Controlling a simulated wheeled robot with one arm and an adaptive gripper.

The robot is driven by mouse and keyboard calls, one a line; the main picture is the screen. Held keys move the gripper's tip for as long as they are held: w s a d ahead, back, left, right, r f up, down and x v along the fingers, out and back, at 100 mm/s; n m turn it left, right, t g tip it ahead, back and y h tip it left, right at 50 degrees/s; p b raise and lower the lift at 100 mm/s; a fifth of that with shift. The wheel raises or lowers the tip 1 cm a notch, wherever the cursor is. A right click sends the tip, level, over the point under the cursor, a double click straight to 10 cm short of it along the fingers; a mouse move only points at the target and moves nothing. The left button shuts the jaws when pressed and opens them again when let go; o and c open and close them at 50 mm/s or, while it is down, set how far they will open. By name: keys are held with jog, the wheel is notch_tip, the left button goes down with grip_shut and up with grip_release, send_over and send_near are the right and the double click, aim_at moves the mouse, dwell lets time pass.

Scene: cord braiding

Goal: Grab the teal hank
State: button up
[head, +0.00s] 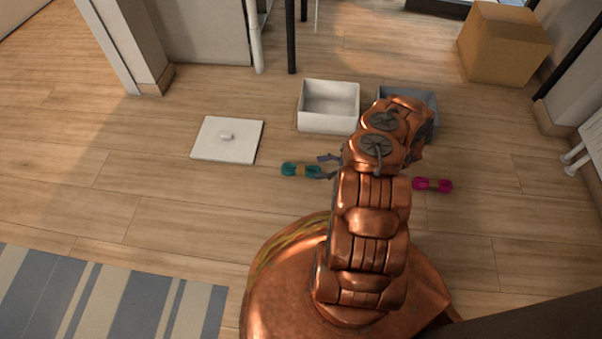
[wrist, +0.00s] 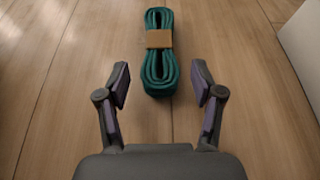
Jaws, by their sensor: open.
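The teal hank (head: 301,170) lies on the wooden floor, left of my gripper (head: 328,165) in the head view. In the wrist view the teal hank (wrist: 160,58) is a folded bundle of cord with a tan band (wrist: 159,39) around its middle. My gripper (wrist: 162,88) is open and empty, its two fingers apart. The near end of the hank reaches about level with the fingertips, midway between them in the picture. I cannot tell whether the fingertips are down at its height.
A magenta hank (head: 432,185) lies right of my arm. An open white box (head: 329,125) and a grey box (head: 430,97), partly hidden by my arm, stand behind. A white lid (head: 227,153) lies on the left. A cardboard box (head: 503,48) stands far right. A striped rug (head: 110,300) lies front left.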

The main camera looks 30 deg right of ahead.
aim_at(308, 169)
jog(key=b+x, duration=0.3)
jog(key=x, duration=0.3)
jog(key=shift+w+a+f, duration=0.1)
jog(key=shift+a+f, duration=0.1)
jog(key=shift+f, duration=0.1)
jog(key=shift+w+a, duration=0.3)
jog(key=shift+a, duration=0.05)
jog(key=shift+c, duration=0.4)
jog(key=c, duration=0.9)
